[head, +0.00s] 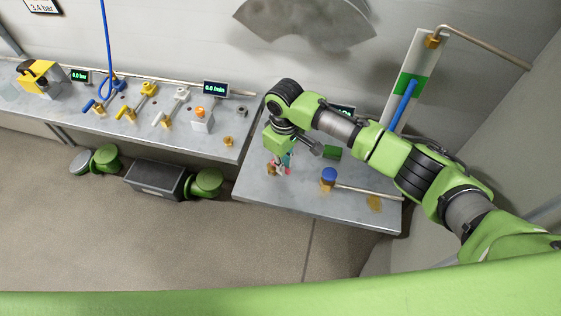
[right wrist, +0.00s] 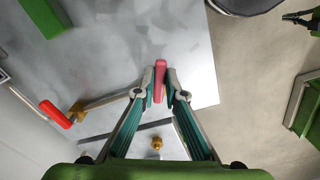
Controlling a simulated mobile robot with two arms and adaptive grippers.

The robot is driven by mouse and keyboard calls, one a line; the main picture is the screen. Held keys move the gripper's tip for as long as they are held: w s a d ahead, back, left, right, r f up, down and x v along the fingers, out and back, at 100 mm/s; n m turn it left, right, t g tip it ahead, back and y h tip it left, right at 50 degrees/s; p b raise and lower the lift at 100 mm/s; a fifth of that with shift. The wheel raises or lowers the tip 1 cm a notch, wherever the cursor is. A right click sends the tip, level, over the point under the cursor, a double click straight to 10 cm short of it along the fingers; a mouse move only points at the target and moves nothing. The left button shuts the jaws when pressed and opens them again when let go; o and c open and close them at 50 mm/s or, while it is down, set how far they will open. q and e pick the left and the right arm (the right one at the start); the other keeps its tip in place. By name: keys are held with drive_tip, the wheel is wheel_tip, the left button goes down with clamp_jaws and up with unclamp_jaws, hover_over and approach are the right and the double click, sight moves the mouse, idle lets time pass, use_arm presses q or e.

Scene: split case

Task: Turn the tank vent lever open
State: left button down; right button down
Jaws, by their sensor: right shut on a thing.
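My right gripper (head: 282,160) is low over the right-hand bench, close to its left end. In the right wrist view its fingertips (right wrist: 160,84) are shut on a slim red handle (right wrist: 159,73). The handle stands between the two fingers, with its top showing beyond them. I cannot tell from these frames whether this is the tank vent lever, because its base is hidden. A second red handle (right wrist: 55,114) on a brass fitting shows at the left of the wrist view, apart from the gripper. My left gripper is not in view.
A blue knob on a brass fitting (head: 329,174) and a pipe lie right of the gripper. A blue lever (head: 402,105) is on the white and green wall panel. The left bench (head: 180,135) holds several coloured valves. A gap separates the benches.

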drive_tip(key=n, duration=0.2)
drive_tip(key=shift+w+d+r+n, duration=0.1)
drive_tip(key=shift+w+d+n, duration=0.2)
drive_tip(key=shift+w, duration=0.1)
drive_tip(key=shift+w+d+n, duration=0.15)
drive_tip(key=shift+w+n, duration=0.25)
drive_tip(key=shift+n, duration=0.7)
drive_tip(key=shift+p, duration=0.3)
drive_tip(key=c, duration=2.1)
unclamp_jaws()
wheel_tip(320, 180, up, 12)
drive_tip(key=shift+f, duration=0.1)
